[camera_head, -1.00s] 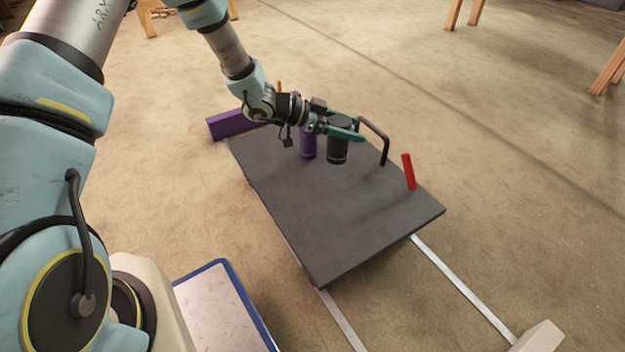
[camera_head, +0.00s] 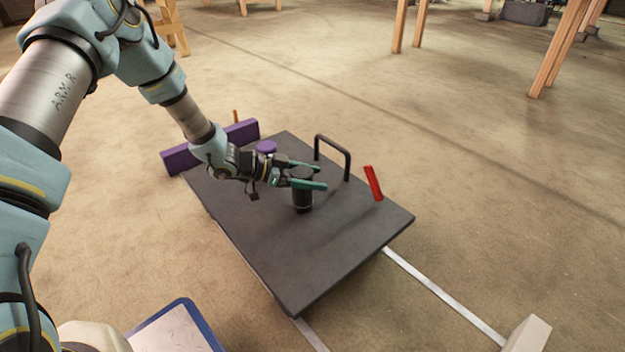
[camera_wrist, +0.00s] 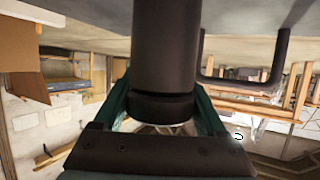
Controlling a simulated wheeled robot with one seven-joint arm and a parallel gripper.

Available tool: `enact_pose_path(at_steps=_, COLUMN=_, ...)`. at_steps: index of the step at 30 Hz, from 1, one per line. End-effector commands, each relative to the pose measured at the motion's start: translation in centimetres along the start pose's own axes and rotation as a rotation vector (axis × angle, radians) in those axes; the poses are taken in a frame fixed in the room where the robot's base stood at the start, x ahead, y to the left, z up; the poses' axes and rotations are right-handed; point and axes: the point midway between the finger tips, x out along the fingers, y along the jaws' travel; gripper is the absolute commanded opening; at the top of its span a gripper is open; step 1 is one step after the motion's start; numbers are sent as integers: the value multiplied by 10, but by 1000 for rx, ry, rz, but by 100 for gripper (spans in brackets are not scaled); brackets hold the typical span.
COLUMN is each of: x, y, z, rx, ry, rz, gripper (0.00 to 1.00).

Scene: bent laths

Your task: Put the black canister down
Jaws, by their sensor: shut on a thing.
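The black canister (camera_head: 303,198) is upright over the dark grey board (camera_head: 290,255). It also shows large in the wrist view (camera_wrist: 165,50), between the green fingers. My gripper (camera_head: 312,177) is shut on the canister near its upper end, with one finger on each side. The canister's foot is at or just above the board's surface; I cannot tell whether it touches. Part of the canister's top is hidden by the fingers.
A purple can (camera_head: 266,147) stands behind my gripper, partly hidden. A purple bar (camera_head: 183,159) lies along the far left edge. A black handle (camera_head: 348,165) and a tilted red piece (camera_head: 373,184) stand on the right side. The board's near part is bare.

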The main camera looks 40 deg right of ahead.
Motion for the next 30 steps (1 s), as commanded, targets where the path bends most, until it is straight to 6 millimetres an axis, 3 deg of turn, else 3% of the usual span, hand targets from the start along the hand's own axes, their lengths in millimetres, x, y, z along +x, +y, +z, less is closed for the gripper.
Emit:
enact_pose_path(at_steps=6, x=1, y=0, z=3, rx=0, ry=0, rz=0, gripper=2)
enact_pose_path(at_steps=7, x=1, y=0, z=2, rx=0, ry=0, rz=0, gripper=77)
enact_pose_path(at_steps=13, x=1, y=0, z=2, rx=-1, ry=0, rz=0, gripper=100)
enact_pose_path(at_steps=23, x=-2, y=0, z=-2, rx=-1, ry=-1, rz=0, gripper=100)
enact_pose_path(at_steps=30, x=-44, y=-1, z=-4, rx=-2, ry=-3, rz=-3, gripper=100)
